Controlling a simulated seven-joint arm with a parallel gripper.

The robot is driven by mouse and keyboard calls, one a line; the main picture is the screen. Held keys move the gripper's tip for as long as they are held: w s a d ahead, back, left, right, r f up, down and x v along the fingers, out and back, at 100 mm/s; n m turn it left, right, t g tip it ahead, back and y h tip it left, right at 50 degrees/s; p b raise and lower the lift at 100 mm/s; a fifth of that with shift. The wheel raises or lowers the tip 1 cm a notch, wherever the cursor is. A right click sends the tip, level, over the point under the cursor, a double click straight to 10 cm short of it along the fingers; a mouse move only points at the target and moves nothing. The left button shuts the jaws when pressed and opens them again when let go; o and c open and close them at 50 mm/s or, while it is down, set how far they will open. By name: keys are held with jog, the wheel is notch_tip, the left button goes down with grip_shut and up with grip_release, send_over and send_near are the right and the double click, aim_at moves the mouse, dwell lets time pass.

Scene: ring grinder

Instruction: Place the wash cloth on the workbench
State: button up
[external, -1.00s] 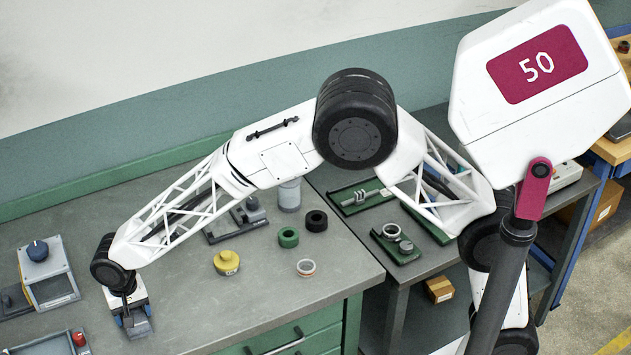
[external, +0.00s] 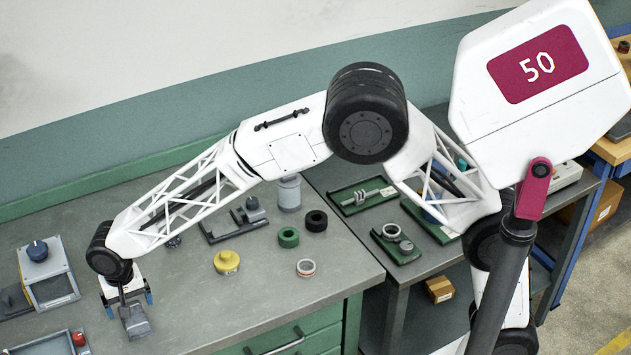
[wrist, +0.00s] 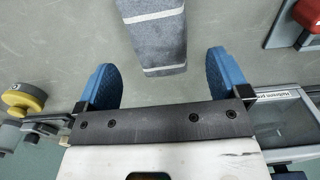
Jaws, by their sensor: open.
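The wash cloth (wrist: 155,32) is a grey strip with white bands. In the wrist view it lies flat on the grey workbench top at the top middle, beyond my fingertips. In the external view the cloth (external: 137,322) lies on the workbench (external: 200,318) just in front of my gripper (external: 127,304). The cloth appears apart from both fingers.
A grey box with a blue knob (external: 38,251) stands left of my gripper. A device with a red button (external: 79,338) is at the front left. A yellow-topped part (external: 227,262), a green ring (external: 288,237) and a black ring (external: 316,221) stand to the right.

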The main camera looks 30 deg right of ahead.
aim_at(134, 312)
notch_tip(134, 312, up, 9)
jog(key=shift+f, duration=0.2)
dwell(0.7)
dwell(0.4)
jog(key=w+d+r, duration=0.2)
jog(key=d+r, duration=0.2)
jog(key=d, duration=0.9)
jog(key=w+d+r+t, duration=0.15)
jog(key=d+r, duration=0.35)
jog(key=d, duration=0.9)
jog(key=w+d+r+g, duration=0.15)
jog(key=d+r, duration=0.25)
jog(key=d, duration=0.9)
jog(key=s+d+r+t, duration=0.1)
jog(key=s+d, duration=0.4)
jog(key=d, duration=0.5)
jog(key=s+d+r+t, duration=0.1)
jog(key=s+d, duration=0.3)
jog(key=d, duration=0.6)
jog(key=s+d+f, duration=0.4)
jog(key=s+d, duration=0.8)
jog(key=s, duration=0.2)
jog(key=shift+d+t, duration=0.2)
jog(key=shift+t, duration=0.1)
